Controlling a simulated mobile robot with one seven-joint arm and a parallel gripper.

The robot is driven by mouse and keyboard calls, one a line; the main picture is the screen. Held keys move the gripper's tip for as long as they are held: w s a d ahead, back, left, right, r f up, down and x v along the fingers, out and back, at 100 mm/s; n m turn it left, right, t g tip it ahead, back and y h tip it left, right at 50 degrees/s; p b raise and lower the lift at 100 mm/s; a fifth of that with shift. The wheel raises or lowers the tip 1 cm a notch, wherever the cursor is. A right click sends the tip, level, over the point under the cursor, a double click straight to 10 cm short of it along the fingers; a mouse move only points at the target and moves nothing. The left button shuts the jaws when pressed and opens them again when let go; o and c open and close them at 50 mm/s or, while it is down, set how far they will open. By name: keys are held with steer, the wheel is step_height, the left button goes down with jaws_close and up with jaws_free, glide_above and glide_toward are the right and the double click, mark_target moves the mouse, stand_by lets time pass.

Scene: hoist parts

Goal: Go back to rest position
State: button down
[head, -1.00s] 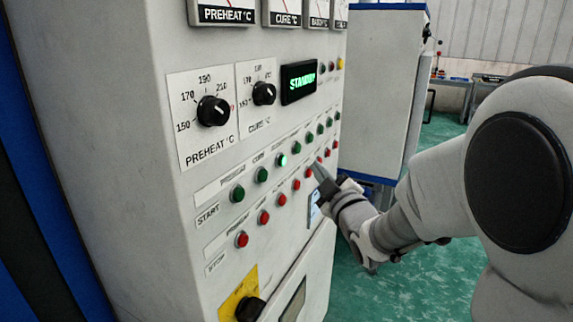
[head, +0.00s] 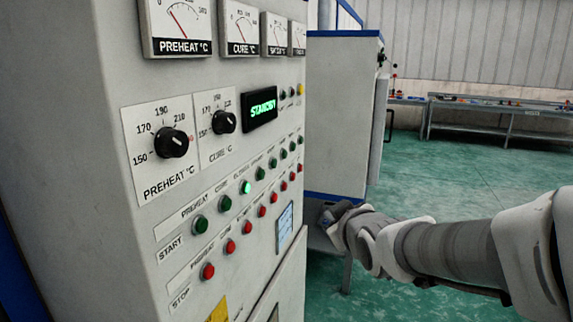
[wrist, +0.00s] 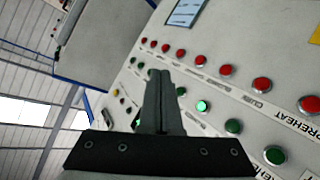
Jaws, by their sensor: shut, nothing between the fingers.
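My gripper (wrist: 158,102) shows in the wrist view with its fingers together and nothing between them. In the head view my gripper (head: 334,212) is right of the control panel (head: 75,130), apart from its face. The panel has a row of green start buttons (head: 201,225) above a row of red stop buttons (head: 208,271). One green button (head: 246,187) is lit; it also shows lit in the wrist view (wrist: 202,106). The display (head: 260,109) reads STANDBY in green.
Two dials, preheat (head: 171,142) and cure (head: 224,121), sit above the buttons, with gauges (head: 177,25) higher up. A grey cabinet (head: 340,110) stands behind the panel. A long workbench (head: 500,118) lies at the back right. The green floor (head: 460,165) before it is open.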

steer(key=s+d+f+m+g, duration=0.1)
steer(key=s+m+g, duration=0.1)
steer(key=s, duration=0.6)
steer(key=s+d+f+m+g+h, duration=0.1)
steer(key=s+d+f+m+g, duration=0.1)
steer(key=s, duration=0.6)
steer(key=s+d+f+m+g+h, duration=0.1)
steer(key=s+d+f+m+g, duration=0.1)
steer(key=s, duration=0.6)
steer(key=shift+s+m+g, duration=0.4)
steer(key=shift+m+g, duration=0.3)
steer(key=shift+g, duration=0.3)
